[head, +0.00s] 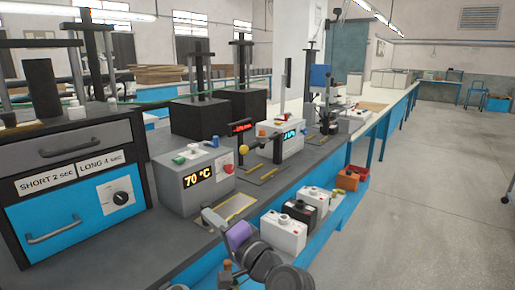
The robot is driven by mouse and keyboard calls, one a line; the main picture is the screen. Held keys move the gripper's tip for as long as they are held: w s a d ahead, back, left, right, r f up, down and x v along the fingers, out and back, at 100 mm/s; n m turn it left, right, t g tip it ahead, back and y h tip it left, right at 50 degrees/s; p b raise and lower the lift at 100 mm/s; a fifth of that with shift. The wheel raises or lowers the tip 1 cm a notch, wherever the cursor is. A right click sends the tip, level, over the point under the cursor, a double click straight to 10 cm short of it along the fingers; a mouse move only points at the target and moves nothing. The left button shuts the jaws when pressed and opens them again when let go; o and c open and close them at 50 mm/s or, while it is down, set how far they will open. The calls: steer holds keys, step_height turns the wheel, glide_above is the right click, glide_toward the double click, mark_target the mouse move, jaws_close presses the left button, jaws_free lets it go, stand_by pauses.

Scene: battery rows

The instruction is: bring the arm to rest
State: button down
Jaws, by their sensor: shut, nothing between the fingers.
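My arm shows at the bottom centre of the head view, with rounded grey links and a purple cylindrical part. Whether any part of the arm touches the bench cannot be told.
White and black battery-like blocks (283,232) line the bench edge right of my arm. An orange block (347,180) and a red bin (358,187) are farther along. A drawer cabinet (75,195) stands left.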

steer(key=s+d+f+n+t+h+p, duration=0.1)
steer(key=s+d+f+n+t+h, duration=0.25)
steer(key=s+d, duration=0.65)
steer(key=s+d+f+m+t+h+p, duration=0.1)
steer(key=s+d+f+t+h+p, duration=0.1)
steer(key=s+d+f+h, duration=0.6)
steer(key=s+d+r+n+g+p, duration=0.1)
steer(key=s+d, duration=0.3)
steer(key=s, duration=0.7)
steer(key=s+d+r+n+g+h+p, duration=0.1)
steer(key=s+d, duration=0.3)
steer(key=s, duration=0.7)
steer(key=s+d+r+n+g+p, duration=0.2)
steer(key=s+d, duration=0.3)
steer(key=s, duration=0.6)
steer(key=shift+s+r, duration=0.2)
steer(key=shift+s, duration=0.1)
